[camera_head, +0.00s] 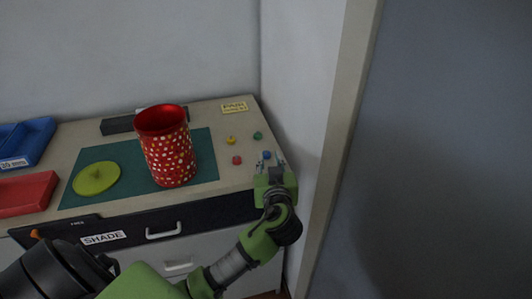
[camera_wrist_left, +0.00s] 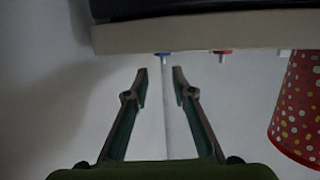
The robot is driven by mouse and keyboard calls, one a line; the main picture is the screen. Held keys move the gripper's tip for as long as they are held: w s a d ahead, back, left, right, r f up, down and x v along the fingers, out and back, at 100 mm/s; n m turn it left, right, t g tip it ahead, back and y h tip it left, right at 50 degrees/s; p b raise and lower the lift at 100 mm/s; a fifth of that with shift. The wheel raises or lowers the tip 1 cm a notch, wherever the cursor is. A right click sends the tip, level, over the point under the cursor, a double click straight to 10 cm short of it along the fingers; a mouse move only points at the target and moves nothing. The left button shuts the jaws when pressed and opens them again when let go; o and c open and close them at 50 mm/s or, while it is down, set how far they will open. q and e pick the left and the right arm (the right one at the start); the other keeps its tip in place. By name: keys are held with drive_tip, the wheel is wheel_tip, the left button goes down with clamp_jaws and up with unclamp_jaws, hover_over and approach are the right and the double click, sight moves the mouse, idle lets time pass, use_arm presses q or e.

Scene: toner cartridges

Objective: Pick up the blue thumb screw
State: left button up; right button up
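The blue thumb screw (camera_head: 267,155) is at the right end of the worktop, just beyond my left gripper (camera_head: 271,165) in the head view. In the left wrist view the blue thumb screw (camera_wrist_left: 163,54) shows at the worktop edge, in line with the gap between the fingers. There the left gripper (camera_wrist_left: 160,74) is open, with nothing between its fingertips and the screw apart from them. My right gripper is not in view.
A red thumb screw (camera_head: 237,160), a green one (camera_head: 257,135) and a yellow one (camera_head: 231,140) are nearby. A red dotted can (camera_head: 168,150) stands on a green mat (camera_head: 205,150) with a yellow-green lid (camera_head: 96,178). A wall (camera_head: 300,90) rises close on the right.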

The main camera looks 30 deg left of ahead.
sight(266, 151)
use_arm(q)
drive_tip(key=shift+w+a, duration=0.4)
drive_tip(key=shift+w, duration=0.1)
drive_tip(key=p+x, duration=0.1)
drive_tip(key=x, duration=0.3)
drive_tip(key=shift+s+a+f+p, duration=0.15)
drive_tip(key=shift+a+p, duration=0.1)
drive_tip(key=shift+p, duration=0.15)
drive_tip(key=shift+w+a+f, duration=0.15)
drive_tip(key=shift+w+a, duration=0.05)
drive_tip(key=shift+w, duration=0.05)
drive_tip(key=shift+w+a+f, duration=0.1)
drive_tip(key=shift+w, duration=0.05)
drive_tip(key=c, duration=0.6)
drive_tip(key=shift+c, duration=0.2)
clamp_jaws()
